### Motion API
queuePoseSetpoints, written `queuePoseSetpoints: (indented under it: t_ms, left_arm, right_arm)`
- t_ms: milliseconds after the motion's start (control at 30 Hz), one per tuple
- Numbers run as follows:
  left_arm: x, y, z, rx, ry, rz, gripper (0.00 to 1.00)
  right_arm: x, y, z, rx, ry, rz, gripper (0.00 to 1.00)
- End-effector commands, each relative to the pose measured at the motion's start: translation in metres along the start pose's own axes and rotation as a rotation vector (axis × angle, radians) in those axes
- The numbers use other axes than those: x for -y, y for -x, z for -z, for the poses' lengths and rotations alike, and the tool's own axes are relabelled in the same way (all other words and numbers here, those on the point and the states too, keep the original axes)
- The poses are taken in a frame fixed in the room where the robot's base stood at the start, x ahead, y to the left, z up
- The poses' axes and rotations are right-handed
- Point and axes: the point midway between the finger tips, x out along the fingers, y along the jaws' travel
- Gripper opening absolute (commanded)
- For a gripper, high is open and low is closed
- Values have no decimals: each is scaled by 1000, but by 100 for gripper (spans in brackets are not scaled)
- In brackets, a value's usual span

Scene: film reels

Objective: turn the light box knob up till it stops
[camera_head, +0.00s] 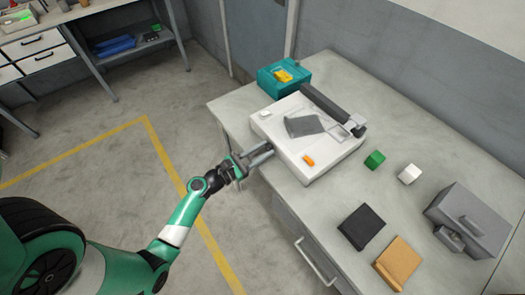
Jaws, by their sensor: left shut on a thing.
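The light box (328,157) is a white, flat box on the grey table, with a dark grey flat piece (304,126) and a small orange piece (308,160) on its top. My left gripper (269,153) reaches in from the left, its fingers against the box's near left side. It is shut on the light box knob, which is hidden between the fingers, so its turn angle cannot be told. My right gripper is not in view.
A teal box (284,77) with a yellow thing stands behind the light box. To the right are a green cube (375,160), a white cube (409,173), a black block (361,227), a tan block (398,262) and a grey case (470,217). The table front has a drawer handle (315,261).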

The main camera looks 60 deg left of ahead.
Motion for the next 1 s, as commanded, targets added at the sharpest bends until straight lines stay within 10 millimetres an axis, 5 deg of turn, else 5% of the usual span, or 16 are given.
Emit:
queuePoseSetpoints:
  t_ms: [500, 1000]
  left_arm:
    - [1, 0, 1, -1, -367, 0, 0]
    - [1, 0, 1, -2, -445, 1, 0]
  right_arm:
    - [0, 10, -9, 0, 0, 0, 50]
    - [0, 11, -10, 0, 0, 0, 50]
